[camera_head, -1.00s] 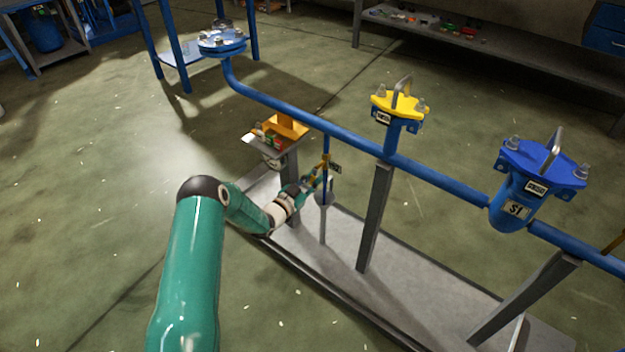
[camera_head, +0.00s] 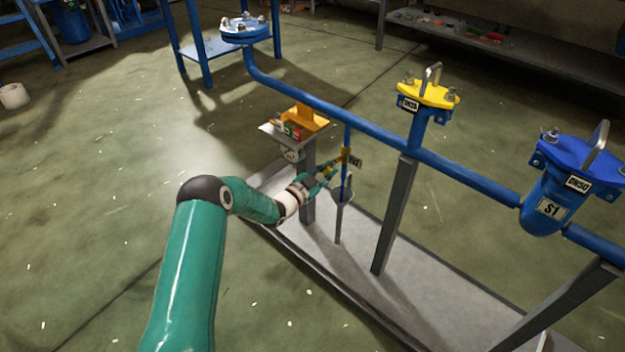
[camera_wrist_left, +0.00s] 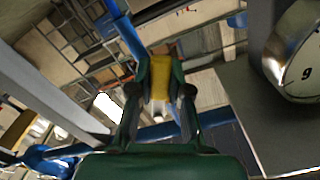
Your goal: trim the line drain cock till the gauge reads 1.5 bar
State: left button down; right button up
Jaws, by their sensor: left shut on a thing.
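The line drain cock (camera_head: 346,154) hangs on a thin blue drop pipe below the long blue pipe, with a small dark tag beside it. My left gripper (camera_head: 333,168) reaches it from the left and is shut on its yellow handle. In the left wrist view, the yellow handle (camera_wrist_left: 160,80) sits between the two green fingers (camera_wrist_left: 160,98). The gauge face (camera_wrist_left: 305,68) is cut off at the right of the wrist view; one numeral shows, but I cannot read the pressure. My right gripper is out of view.
A grey funnel (camera_head: 342,190) stands under the cock. Grey posts (camera_head: 395,215) carry the blue pipe (camera_head: 330,110) over a grey skid (camera_head: 365,270). Open floor lies left.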

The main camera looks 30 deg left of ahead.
pick_arm(q)
jog(key=shift+a+r+m+b, duration=0.1)
jog(key=shift+a+m+b, duration=0.1)
jog(key=shift+m+b, duration=0.95)
jog(key=c, duration=1.5)
grip_release()
jog(key=o, duration=0.4)
jog(key=shift+a+r, duration=0.1)
jog(key=shift+s+a, duration=0.1)
jog(key=v, duration=1.2)
